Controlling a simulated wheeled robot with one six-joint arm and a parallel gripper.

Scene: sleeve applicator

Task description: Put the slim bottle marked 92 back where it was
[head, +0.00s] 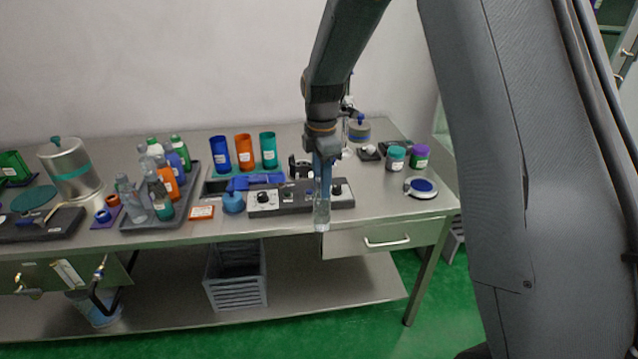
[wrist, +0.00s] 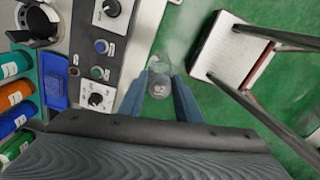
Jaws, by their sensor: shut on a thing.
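My gripper (head: 323,168) points down in front of the control panel, near the table's front edge. It is shut on a slim clear bottle (head: 322,213), which hangs upright below the fingers. Several other bottles, clear, orange, blue and green-capped, stand in a dark grey tray (head: 150,224) left of the panel. Their numbers are too small to read.
The control panel (head: 294,208) with knobs lies just behind the bottle. Blue, orange and teal cups (head: 244,152) stand at the back. Two lidded jars (head: 396,158) and a round blue-topped device (head: 422,187) are at the right. A grey crate (head: 236,289) stands on the lower shelf.

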